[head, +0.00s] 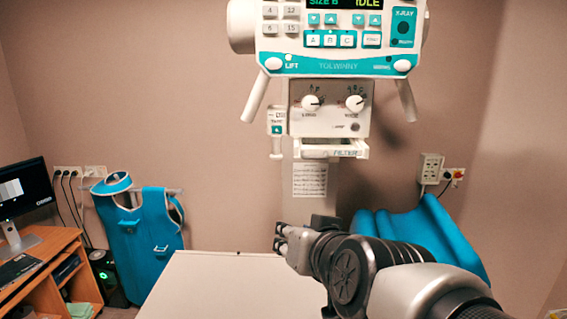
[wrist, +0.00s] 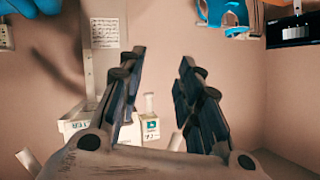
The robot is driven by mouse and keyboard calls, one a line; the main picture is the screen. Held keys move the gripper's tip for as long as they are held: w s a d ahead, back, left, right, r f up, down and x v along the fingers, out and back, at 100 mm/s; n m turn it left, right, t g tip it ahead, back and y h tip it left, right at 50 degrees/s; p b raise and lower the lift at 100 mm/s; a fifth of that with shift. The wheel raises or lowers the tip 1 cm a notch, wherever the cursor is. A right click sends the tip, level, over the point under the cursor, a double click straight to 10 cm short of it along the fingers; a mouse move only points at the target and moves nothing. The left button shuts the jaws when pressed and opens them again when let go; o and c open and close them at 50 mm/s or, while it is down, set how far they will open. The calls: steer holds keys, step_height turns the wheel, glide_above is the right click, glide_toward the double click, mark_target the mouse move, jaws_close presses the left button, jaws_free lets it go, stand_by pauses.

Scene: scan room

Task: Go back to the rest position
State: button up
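My gripper (head: 281,238) is in front of the X-ray unit's column in the head view, above the far part of the white table top, pointing left. In the wrist view my gripper (wrist: 163,57) shows two dark fingers spread apart with nothing between them. The wrist picture is upside down. Behind the fingers it shows the wall, a printed sheet (wrist: 105,32) and a small handset (wrist: 150,127). The arm reaches in from the lower right of the head view.
The X-ray unit (head: 325,65) hangs above my gripper, its display reading IDLE. The white table (head: 225,290) is bare where visible. A blue apron (head: 140,240) hangs left; a blue cushioned piece (head: 425,235) stands behind my arm. A desk with a monitor (head: 22,190) is far left.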

steer(key=s+d+f+g+h+b, duration=0.1)
steer(key=s+d+f+g+b, duration=0.2)
steer(key=s+f, duration=0.8)
steer(key=s+d+f+g+h+b, duration=0.2)
steer(key=s+d+f+b, duration=0.6)
steer(key=f, duration=0.8)
steer(key=s+d+g, duration=0.1)
steer(key=s+g, duration=0.1)
steer(key=s, duration=0.1)
steer(key=shift+h, duration=0.3)
steer(key=shift+w, duration=0.1)
